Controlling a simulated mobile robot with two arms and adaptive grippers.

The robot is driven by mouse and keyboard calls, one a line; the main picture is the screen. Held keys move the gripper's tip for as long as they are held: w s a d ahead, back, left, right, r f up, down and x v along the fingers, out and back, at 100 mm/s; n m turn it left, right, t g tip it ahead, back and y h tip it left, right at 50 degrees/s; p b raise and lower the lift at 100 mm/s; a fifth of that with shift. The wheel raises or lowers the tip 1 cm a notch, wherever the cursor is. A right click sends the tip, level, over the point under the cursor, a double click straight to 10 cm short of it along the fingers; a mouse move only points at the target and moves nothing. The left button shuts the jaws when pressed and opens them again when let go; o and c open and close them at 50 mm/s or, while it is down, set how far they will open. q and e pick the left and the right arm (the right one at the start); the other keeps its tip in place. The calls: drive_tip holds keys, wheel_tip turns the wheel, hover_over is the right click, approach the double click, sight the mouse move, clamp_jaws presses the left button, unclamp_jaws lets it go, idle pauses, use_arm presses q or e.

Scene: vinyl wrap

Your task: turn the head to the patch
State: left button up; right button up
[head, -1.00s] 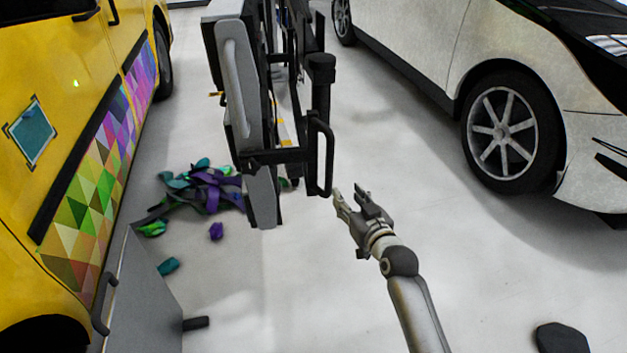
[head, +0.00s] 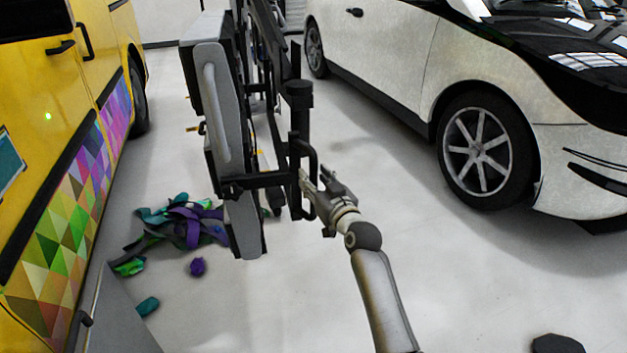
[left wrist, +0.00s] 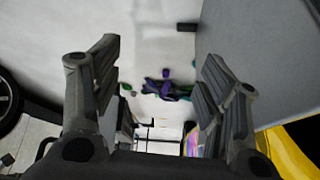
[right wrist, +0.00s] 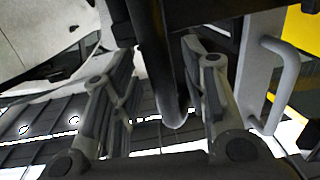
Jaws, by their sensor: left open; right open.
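The patch (head: 8,165), a teal square with a dark edge on the yellow van's side, is at the far left of the head view. The picture edge cuts it off. My right gripper (head: 315,178) is open beside the black handle (head: 307,165) of the dark cart, right of the patch. In the right wrist view the black bar (right wrist: 162,65) shows between the fingers (right wrist: 155,75); I cannot tell whether they touch it. My left gripper (left wrist: 160,68) is open and empty in the left wrist view, and out of the head view.
The yellow van (head: 45,85) with coloured triangles is at left. The cart (head: 215,110) stands mid-view. Purple and teal vinyl scraps (head: 185,225) lie on the floor. A white car (head: 400,60) is at right. The floor between cart and car is clear.

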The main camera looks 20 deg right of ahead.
drive_tip(key=shift+w, duration=0.65)
drive_tip(key=shift+a, duration=0.1)
clamp_jaws()
